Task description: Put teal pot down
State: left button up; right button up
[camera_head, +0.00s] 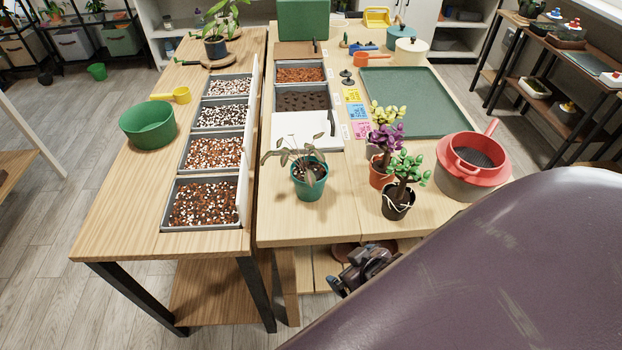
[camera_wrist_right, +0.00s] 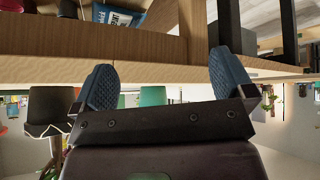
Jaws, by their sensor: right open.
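The teal pot (camera_head: 311,188) with a drooping leafy plant stands upright on the right-hand wooden table (camera_head: 290,228), near its front edge in the head view. Nothing holds it. My right gripper (camera_head: 352,268) is low in front of that table, below the top's front edge and apart from the pot. In the right wrist view, its blue fingers (camera_wrist_right: 165,76) are spread wide with nothing between them, close to a wooden edge (camera_wrist_right: 100,48). My left gripper is not in view.
Right of the teal pot stand a black pot (camera_head: 397,205), an orange pot (camera_head: 380,174) and a red-rimmed grey pot (camera_head: 465,180). Behind it is a white tray (camera_head: 300,130). Soil bins (camera_head: 200,203) line the left table, with a green bowl (camera_head: 148,127).

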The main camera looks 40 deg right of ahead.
jog(key=w+a+r+n+t+y, duration=0.1)
jog(key=w+a+r+n+t, duration=0.1)
jog(key=w+r+n+t, duration=0.35)
jog(key=w+a+r+n+t+y, duration=0.1)
jog(key=w+a+r+n+t, duration=0.2)
jog(key=w+r+n, duration=0.5)
jog(key=w+a+r+n+g+y+p, duration=0.1)
jog(key=w+a+r+n+g+y, duration=0.2)
jog(key=a+n+y, duration=0.7)
jog(key=a+r+n+g+y+p, duration=0.15)
jog(key=r+n+g+y, duration=0.35)
jog(key=n, duration=1)
jog(key=n+g+h+p, duration=0.2)
jog(key=n+g+h, duration=0.6)
jog(key=n+h, duration=1.05)
send_over(309, 175)
jog(key=f, duration=0.3)
jog(key=f+n+y, duration=0.1)
jog(key=f, duration=0.1)
jog(key=f+n+y, duration=0.1)
jog(key=f, duration=0.2)
jog(key=shift+w+d+f, duration=0.15)
jog(key=shift+d+f, duration=0.15)
jog(key=shift+f, duration=0.05)
jog(key=f, duration=0.4)
jog(key=shift+a+f, duration=0.3)
jog(key=shift+f, duration=0.4)
